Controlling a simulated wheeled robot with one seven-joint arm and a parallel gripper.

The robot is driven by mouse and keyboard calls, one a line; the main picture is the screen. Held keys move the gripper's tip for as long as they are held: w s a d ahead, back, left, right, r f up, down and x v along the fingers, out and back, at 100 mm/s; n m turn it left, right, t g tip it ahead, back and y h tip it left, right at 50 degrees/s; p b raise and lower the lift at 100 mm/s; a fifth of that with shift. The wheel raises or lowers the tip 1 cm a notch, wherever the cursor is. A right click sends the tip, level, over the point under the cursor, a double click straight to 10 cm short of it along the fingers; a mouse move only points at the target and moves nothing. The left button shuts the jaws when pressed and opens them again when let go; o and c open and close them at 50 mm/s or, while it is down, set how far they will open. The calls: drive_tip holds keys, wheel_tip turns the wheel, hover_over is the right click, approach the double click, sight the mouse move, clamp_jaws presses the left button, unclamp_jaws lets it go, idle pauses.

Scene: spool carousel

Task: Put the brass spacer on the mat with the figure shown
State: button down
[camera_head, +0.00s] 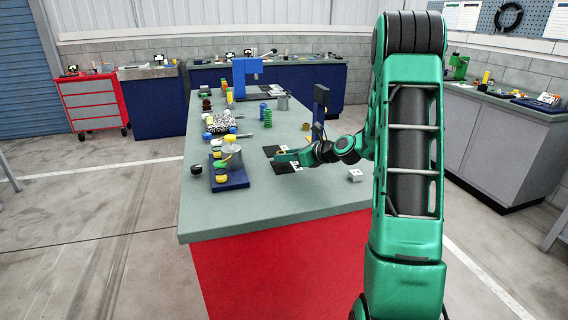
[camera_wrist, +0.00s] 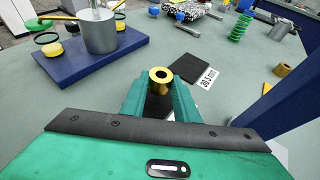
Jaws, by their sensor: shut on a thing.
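My gripper (camera_wrist: 161,92) is shut on a brass spacer (camera_wrist: 161,75), a short ring with a dark centre hole, held upright between the green fingertips. A dark mat (camera_wrist: 193,68) lies just beyond it to the right, with a white card reading "30.5 mm" (camera_wrist: 208,78) at its side. Another dark surface shows under the fingers, mostly hidden by them. In the head view my gripper (camera_head: 286,158) is low over the bench, between the far mat (camera_head: 271,150) and the near mat (camera_head: 286,167). The near mat's card is too small to read. Whether the spacer touches anything below cannot be told.
A blue base (camera_wrist: 85,62) with a grey cylinder (camera_wrist: 100,33) and yellow and black pieces stands left. A green spring (camera_wrist: 240,26) stands beyond. Another brass-coloured piece (camera_wrist: 283,70) sits right, near a blue post (camera_wrist: 285,105).

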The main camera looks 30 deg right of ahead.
drive_tip(key=shift+f, duration=1.05)
drive_tip(key=shift+f, duration=0.1)
drive_tip(key=c, duration=1.4)
unclamp_jaws()
drive_tip(key=shift+s+r, duration=0.2)
drive_tip(key=v, duration=1.1)
drive_tip(key=shift+s+r, duration=0.1)
drive_tip(key=shift+s, duration=0.2)
